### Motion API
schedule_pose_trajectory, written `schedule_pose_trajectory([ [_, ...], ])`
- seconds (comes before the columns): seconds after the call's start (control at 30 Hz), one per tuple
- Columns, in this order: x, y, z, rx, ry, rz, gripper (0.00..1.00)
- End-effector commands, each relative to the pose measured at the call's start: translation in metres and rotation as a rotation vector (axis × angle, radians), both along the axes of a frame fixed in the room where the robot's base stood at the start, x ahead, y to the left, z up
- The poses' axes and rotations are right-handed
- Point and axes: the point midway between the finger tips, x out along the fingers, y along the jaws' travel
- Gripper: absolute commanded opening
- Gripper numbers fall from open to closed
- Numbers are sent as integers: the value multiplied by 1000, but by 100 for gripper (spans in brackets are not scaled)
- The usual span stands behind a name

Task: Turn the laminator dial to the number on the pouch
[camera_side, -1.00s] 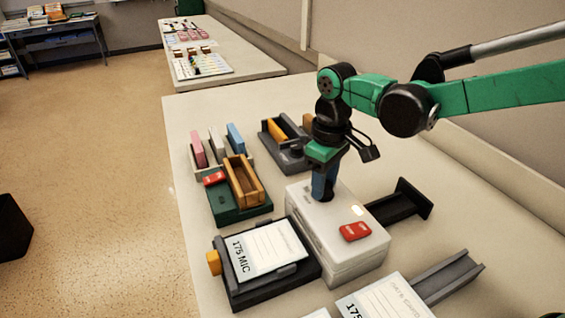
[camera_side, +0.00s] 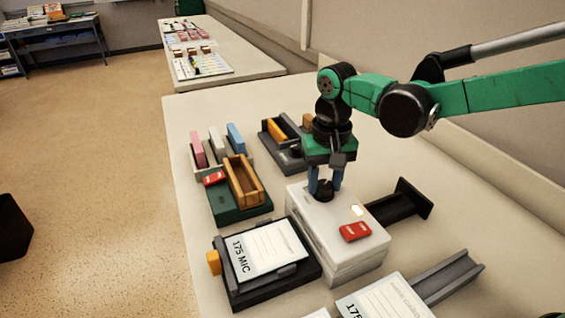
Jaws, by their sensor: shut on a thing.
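The white laminator (camera_side: 345,262) stands on the bench, with a red switch (camera_side: 355,231) and a small lit patch on its top. Its dark dial (camera_side: 324,194) sits on top near the back left corner. My gripper (camera_side: 325,186) points down and is shut on the dial, one blue finger on each side. The dial's numbers cannot be read in this view. A pouch (camera_side: 265,247) printed "175 MIC" lies on the black feed tray (camera_side: 275,291) at the laminator's left. Another pouch (camera_side: 388,299), partly cut off, lies at the front edge and shows "175".
A green-based device with a wooden block (camera_side: 244,184) and a holder of pink, white and blue pieces (camera_side: 236,136) stand at left. A grey device (camera_side: 284,150) stands behind the laminator. A black exit tray (camera_side: 402,204) and grey channel (camera_side: 448,277) lie at right.

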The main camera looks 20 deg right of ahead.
Motion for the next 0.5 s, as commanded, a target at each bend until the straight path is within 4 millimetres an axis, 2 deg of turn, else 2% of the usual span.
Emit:
schedule_pose_trajectory([
  [0.5,0,0,0,0,0,-30,0],
])
